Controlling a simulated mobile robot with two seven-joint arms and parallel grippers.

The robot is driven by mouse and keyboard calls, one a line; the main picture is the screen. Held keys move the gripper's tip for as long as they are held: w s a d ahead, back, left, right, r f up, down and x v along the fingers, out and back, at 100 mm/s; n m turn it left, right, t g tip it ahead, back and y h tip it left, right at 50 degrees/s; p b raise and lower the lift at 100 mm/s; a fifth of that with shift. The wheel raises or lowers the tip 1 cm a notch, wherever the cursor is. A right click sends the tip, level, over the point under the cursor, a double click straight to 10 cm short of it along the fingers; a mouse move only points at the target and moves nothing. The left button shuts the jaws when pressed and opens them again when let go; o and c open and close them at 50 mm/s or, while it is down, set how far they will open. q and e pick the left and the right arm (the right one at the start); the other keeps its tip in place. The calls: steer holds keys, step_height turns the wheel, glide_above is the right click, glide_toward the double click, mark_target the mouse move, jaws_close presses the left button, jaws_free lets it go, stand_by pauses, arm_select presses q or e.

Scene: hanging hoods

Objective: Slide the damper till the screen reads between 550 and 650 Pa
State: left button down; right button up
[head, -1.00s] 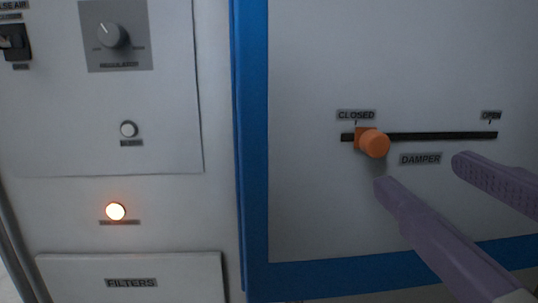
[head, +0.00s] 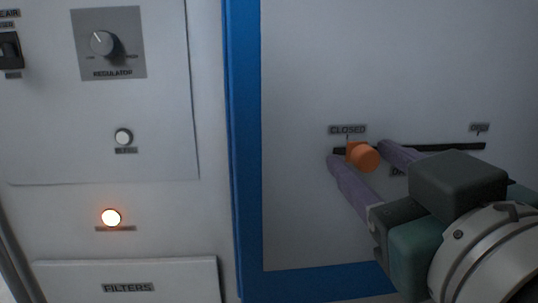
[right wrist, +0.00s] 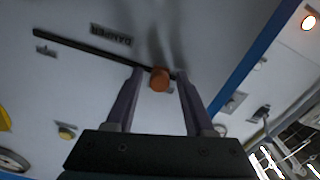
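The damper's orange knob (head: 363,156) sits at the CLOSED end of a dark horizontal slot (head: 440,147) in the pale panel. It also shows in the right wrist view (right wrist: 159,80). My right gripper (head: 358,154) has its purple fingers on either side of the knob. In the right wrist view my right gripper (right wrist: 160,75) is open, with a gap between the knob and each finger. The OPEN label (head: 479,128) is at the slot's right end. The DAMPER label is mostly hidden behind a finger. No pressure screen is in view, and neither is my left gripper.
A blue frame post (head: 245,150) stands left of the damper panel. Further left are a regulator dial (head: 102,43), a white button (head: 123,136), a glowing lamp (head: 111,217) and a FILTERS panel (head: 128,287). The panel face along the slot looks clear.

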jaws_close()
stand_by(1.2)
